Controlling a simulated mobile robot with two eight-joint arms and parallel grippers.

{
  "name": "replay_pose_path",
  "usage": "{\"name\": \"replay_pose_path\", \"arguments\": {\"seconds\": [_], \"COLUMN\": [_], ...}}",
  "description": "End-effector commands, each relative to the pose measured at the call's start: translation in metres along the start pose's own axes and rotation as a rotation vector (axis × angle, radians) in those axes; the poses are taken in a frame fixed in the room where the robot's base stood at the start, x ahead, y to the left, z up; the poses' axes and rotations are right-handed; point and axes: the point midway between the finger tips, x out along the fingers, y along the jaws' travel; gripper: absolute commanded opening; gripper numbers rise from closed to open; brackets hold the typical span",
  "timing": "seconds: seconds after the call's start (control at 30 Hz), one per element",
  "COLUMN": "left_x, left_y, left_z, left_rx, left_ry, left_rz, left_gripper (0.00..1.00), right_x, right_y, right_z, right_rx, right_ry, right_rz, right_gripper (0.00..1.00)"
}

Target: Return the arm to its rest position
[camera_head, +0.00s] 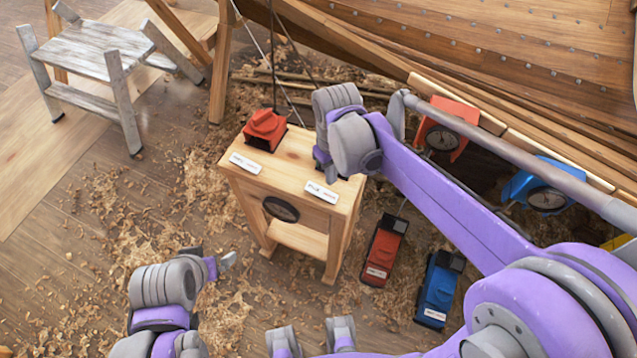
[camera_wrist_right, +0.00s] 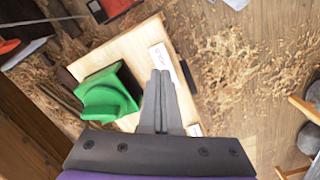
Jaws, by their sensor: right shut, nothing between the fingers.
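My right arm (camera_head: 440,185) reaches in from the right in the head view, with its wrist over the small wooden stand. My right gripper (camera_wrist_right: 160,75) is shut and empty, its fingers together above the stand top beside a green block-shaped holder (camera_wrist_right: 108,95). In the head view the right gripper (camera_head: 326,168) shows only partly below the wrist, and the green holder is hidden. My left gripper (camera_head: 218,264) is at the lower left, away from the stand; its finger opening is unclear.
The wooden stand (camera_head: 300,215) carries a red holder (camera_head: 265,130) and white label cards (camera_head: 321,192). Red (camera_head: 384,250) and blue (camera_head: 438,288) items lie on the floor to its right. The planked hull (camera_head: 500,50) rises behind. A trestle bench (camera_head: 95,55) stands upper left.

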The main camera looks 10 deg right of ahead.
Motion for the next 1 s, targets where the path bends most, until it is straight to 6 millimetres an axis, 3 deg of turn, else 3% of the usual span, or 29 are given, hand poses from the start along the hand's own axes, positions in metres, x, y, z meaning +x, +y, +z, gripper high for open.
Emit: {"name": "replay_pose_path", "arguments": {"seconds": [0.37, 0.47, 0.67, 0.8, 1.0], "left_x": [-0.001, -0.003, -0.009, -0.014, -0.017], "left_y": [0.0, 0.0, 0.0, 0.0, 0.0], "left_z": [-0.001, -0.003, -0.008, -0.012, -0.015], "left_rx": [0.0, 0.0, 0.0, 0.0, 0.0], "left_ry": [0.001, 0.002, 0.006, 0.009, 0.012], "left_rz": [0.0, 0.0, 0.0, 0.0, 0.0], "left_gripper": [1.0, 1.0, 1.0, 1.0, 1.0], "right_x": [-0.004, -0.011, -0.023, -0.02, -0.01], "right_y": [0.001, 0.002, 0.003, 0.001, -0.001], "right_z": [0.007, 0.025, 0.081, 0.117, 0.148], "right_rx": [0.018, 0.062, 0.213, 0.317, 0.417], "right_ry": [0.016, 0.06, 0.212, 0.322, 0.429], "right_rz": [0.005, 0.018, 0.058, 0.082, 0.102], "right_gripper": [0.0, 0.0, 0.0, 0.0, 0.0]}}
